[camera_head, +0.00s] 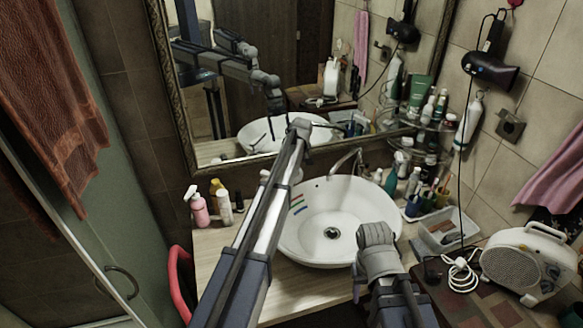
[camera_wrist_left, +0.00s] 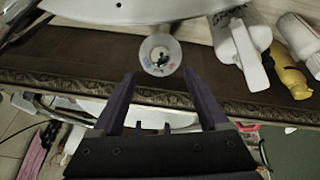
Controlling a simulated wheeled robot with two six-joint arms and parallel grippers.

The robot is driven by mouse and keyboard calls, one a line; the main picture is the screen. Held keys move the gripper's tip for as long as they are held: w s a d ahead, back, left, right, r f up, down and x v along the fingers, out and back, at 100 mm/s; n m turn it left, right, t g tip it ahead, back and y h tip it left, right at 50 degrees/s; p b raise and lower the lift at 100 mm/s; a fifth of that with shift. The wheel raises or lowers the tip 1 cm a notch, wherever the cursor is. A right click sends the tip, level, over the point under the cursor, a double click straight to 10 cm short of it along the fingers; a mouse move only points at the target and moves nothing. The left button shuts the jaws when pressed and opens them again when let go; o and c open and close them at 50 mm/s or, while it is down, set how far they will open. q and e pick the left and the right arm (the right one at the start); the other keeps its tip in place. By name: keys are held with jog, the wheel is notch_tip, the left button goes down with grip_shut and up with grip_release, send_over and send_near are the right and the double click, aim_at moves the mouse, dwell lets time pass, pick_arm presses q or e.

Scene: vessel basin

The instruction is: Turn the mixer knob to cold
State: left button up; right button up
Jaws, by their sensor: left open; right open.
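The mixer knob (camera_wrist_left: 160,54) is a round, pale knob end with blue and red marks, seen in the left wrist view. My left gripper (camera_wrist_left: 162,78) is open, its two dark fingers on either side below the knob, apart from it. In the head view my left arm reaches up over the basin's left rim; its fingers and the knob cannot be made out there. The curved metal spout (camera_head: 346,160) stands at the back of the white basin (camera_head: 335,215). My right gripper (camera_head: 377,240) is open and empty, over the basin's front right edge, far from the knob.
A pink bottle (camera_head: 198,208) and other bottles stand left of the basin. Toiletries (camera_head: 415,180), a clear tray (camera_head: 445,232) and a white heater (camera_head: 527,262) crowd the right side. A framed mirror (camera_head: 215,120) rises behind.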

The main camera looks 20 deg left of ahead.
pick_arm(q)
jog(key=shift+b+x, duration=3.6)
jog(key=shift+x, duration=0.35)
jog(key=shift+s, duration=0.1)
grip_shut()
